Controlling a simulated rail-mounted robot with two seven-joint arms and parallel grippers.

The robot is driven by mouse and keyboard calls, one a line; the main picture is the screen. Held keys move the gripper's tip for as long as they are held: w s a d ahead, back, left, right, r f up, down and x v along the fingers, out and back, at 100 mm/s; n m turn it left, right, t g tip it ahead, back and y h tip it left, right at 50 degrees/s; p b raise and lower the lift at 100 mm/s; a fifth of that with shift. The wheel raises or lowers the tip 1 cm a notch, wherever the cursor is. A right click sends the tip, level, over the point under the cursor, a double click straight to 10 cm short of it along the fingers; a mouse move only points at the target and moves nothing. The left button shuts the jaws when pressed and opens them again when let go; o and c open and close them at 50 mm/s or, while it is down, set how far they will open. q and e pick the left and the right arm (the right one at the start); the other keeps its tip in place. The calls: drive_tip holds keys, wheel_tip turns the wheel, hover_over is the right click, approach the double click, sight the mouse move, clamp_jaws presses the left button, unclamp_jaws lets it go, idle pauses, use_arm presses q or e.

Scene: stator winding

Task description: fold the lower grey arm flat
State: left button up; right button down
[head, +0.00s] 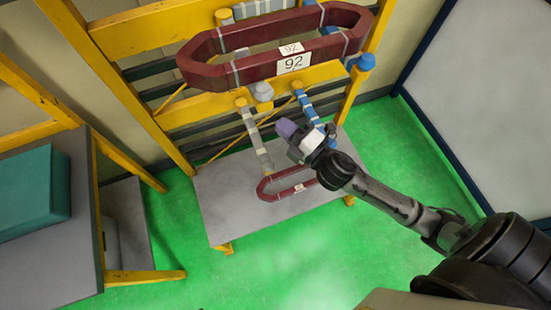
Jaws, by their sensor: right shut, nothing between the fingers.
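The lower grey arm (254,137) hangs off the yellow frame (215,103) and sticks out toward me over the grey table, pointing down in the picture. It is not flat against the frame. My right gripper (289,130) comes in from the right and is shut and empty, a little to the right of the grey arm. I cannot tell whether it touches the arm. The lower blue arm (307,108) sticks out behind the gripper, which hides its outer end. My left gripper is not in view.
A large maroon coil (205,63) labelled 92 hangs above on the frame. A small maroon coil (267,197) lies on the grey table (225,207), partly behind my right arm. A teal box (35,185) stands on a bench at left. Green floor is open in front.

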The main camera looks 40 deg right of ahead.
drive_tip(key=a+r+n+g+y, duration=0.3)
drive_tip(key=n+g+y, duration=0.7)
drive_tip(key=n, duration=1.1)
drive_tip(key=s+d+f+n+g+h, duration=0.1)
drive_tip(key=d+f+n+g+h, duration=0.5)
drive_tip(key=d+n, duration=0.5)
drive_tip(key=shift+s+d+f+n+g, duration=0.25)
drive_tip(key=shift+f+n+g, duration=0.3)
drive_tip(key=shift+n+g, duration=0.55)
drive_tip(key=shift+a, duration=0.1)
drive_tip(key=a+r+p+x, duration=0.1)
drive_tip(key=a+x, duration=0.1)
drive_tip(key=x, duration=1.1)
drive_tip(key=shift+r, duration=0.35)
